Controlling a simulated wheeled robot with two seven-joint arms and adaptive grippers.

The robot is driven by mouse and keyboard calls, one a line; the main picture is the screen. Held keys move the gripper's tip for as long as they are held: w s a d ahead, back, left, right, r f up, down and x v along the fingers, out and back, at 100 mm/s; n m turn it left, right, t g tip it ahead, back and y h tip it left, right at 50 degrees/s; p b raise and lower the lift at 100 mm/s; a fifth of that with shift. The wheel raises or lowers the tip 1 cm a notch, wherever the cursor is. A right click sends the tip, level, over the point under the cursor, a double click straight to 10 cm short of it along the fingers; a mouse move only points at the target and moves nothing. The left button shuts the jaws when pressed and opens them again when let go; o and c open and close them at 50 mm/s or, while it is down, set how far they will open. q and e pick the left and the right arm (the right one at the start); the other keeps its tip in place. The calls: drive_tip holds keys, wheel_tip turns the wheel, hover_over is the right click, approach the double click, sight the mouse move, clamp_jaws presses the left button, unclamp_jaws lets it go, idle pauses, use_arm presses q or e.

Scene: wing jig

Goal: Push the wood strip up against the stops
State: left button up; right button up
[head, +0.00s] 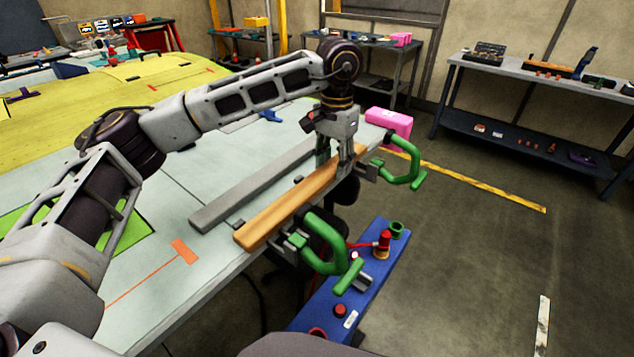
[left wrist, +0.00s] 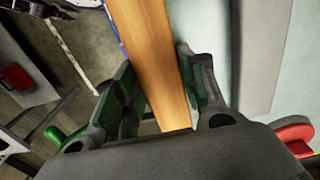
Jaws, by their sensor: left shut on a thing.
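The wood strip (head: 275,213) is a long orange-brown bar lying along the table's right edge, roughly parallel to a grey bar (head: 245,190) with a gap between them. Two small dark blocks, which look like the stops, sit in that gap: one near the strip's middle (head: 298,179), one by its near end (head: 238,224). I cannot tell whether the strip touches them. My left gripper (head: 335,160) is shut on the strip near its far end. In the left wrist view the strip (left wrist: 148,45) runs between the green-padded fingers (left wrist: 158,90). My right gripper is not in view.
Two green clamps, one near (head: 325,240) and one far (head: 405,160), hang at the table edge beside the strip. A pink block (head: 388,122) stands beyond its far end. A blue board (head: 345,300) with red and green parts lies below the edge. The pale table (head: 170,270) left of the grey bar is mostly clear.

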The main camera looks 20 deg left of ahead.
use_arm(q)
drive_tip(key=shift+w+a, duration=0.25)
drive_tip(key=shift+a, duration=0.45)
idle(1.2)
drive_tip(key=o, duration=0.9)
drive_tip(key=shift+c, duration=0.2)
drive_tip(key=shift+r, duration=0.15)
drive_tip(key=shift+r+p, duration=2)
drive_tip(key=shift+r, duration=1.35)
drive_tip(key=shift+r, duration=0.1)
wheel_tip(320, 180, up, 9)
drive_tip(key=p, duration=0.9)
drive_tip(key=shift+r+p, duration=0.5)
